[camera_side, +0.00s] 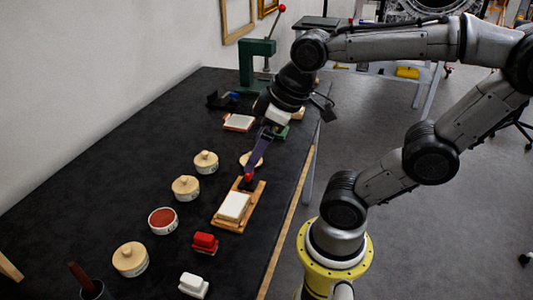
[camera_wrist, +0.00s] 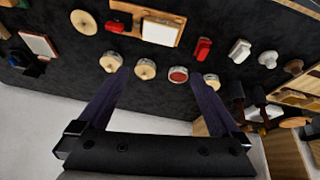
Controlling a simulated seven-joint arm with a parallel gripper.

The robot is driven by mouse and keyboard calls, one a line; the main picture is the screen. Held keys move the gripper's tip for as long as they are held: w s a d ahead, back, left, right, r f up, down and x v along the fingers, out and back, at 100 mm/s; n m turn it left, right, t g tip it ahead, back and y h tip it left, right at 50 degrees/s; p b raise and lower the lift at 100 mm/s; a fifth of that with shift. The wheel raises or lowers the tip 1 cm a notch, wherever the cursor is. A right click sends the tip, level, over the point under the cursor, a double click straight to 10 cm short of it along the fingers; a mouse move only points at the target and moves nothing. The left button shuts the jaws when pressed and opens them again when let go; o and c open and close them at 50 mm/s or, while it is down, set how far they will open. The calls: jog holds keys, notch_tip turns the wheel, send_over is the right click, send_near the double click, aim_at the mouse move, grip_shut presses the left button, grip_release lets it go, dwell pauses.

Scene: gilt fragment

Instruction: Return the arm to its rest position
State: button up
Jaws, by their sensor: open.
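My gripper (camera_side: 250,165) hangs over the dark table from the bent arm, above the far end of a wooden board. In the wrist view my gripper (camera_wrist: 163,77) has its two purple fingers wide apart with nothing held between them. The board (camera_side: 219,222) carries a white slab (camera_side: 234,206), and a red knob shows at its far end, close to the fingers in the side view. I cannot tell the exact height of the fingertips above it. My arm reaches in from the right, its elbow raised.
Round lidded pots (camera_side: 186,187) stand in a row, one an uncovered red-filled pot (camera_side: 162,221). A loose lid (camera_side: 251,158) lies near the board. A red block (camera_side: 205,243) and white block (camera_side: 193,286) sit in front. A green press (camera_side: 257,65) stands at the back.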

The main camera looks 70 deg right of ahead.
jog(key=shift+s+a+f+m+t, duration=0.2)
jog(key=shift+s+a+m, duration=0.2)
jog(key=shift+s, duration=0.2)
jog(key=shift+s+a+f+m+t, duration=0.15)
jog(key=shift+s+a+m, duration=0.2)
jog(key=shift+s, duration=0.2)
